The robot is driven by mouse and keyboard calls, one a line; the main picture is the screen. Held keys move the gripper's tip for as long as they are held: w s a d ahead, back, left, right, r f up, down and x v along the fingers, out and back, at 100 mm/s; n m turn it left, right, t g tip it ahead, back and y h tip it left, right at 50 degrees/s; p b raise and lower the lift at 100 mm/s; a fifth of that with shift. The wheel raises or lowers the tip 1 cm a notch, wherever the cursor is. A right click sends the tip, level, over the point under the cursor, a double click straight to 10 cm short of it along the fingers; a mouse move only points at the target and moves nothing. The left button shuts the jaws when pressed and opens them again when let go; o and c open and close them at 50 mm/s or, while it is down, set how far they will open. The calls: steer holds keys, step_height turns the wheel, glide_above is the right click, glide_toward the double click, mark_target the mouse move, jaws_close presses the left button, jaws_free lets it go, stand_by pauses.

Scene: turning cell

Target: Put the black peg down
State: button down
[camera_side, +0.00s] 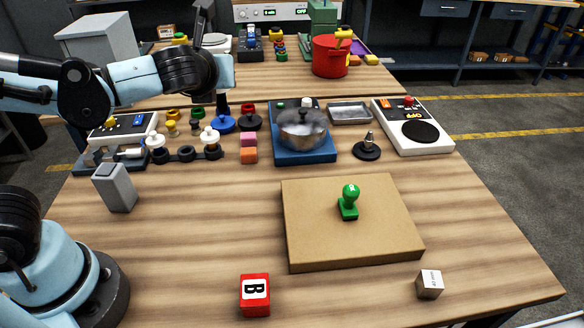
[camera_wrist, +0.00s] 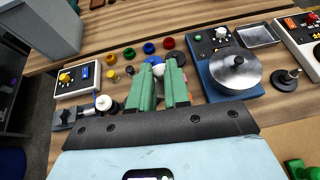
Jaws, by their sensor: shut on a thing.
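My gripper (camera_side: 222,94) is held above the far left part of the table, over the blue disc-shaped thing (camera_side: 222,124) in the side view. Its two green fingers (camera_wrist: 160,82) are close together in the wrist view. They are shut on a narrow thing, taken as the black peg; the fingers mostly hide it, and its outline is not clear in either view. A dark rack (camera_side: 184,154) with ring-shaped holders stands to the left of the gripper. White-knobbed pegs stand at its ends (camera_side: 155,142) (camera_side: 211,137).
Small coloured pieces stand around the rack. A pink and orange block stack (camera_side: 248,148) is close by on the right, then a blue hotplate with a metal pot (camera_side: 302,126). A grey box (camera_side: 115,187) stands at left. A cardboard slab (camera_side: 350,225) bears a green stamp (camera_side: 349,201).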

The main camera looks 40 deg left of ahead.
steer(key=shift+s+a+f+n+g+y, duration=0.65)
steer(key=shift+s+f+n+g, duration=1.05)
steer(key=shift+f, duration=0.85)
steer(key=shift+s+a+f+n+g+y, duration=0.4)
steer(key=shift+s+f+n+g+y, duration=0.75)
steer(key=shift+s+f, duration=1.15)
steer(key=shift+s+a+f+n+g+y, duration=0.5)
steer(key=shift+s+f+n+g, duration=1.15)
steer(key=shift+f, duration=1.2)
steer(key=shift+w, duration=0.2)
steer(key=c, duration=1)
jaws_free()
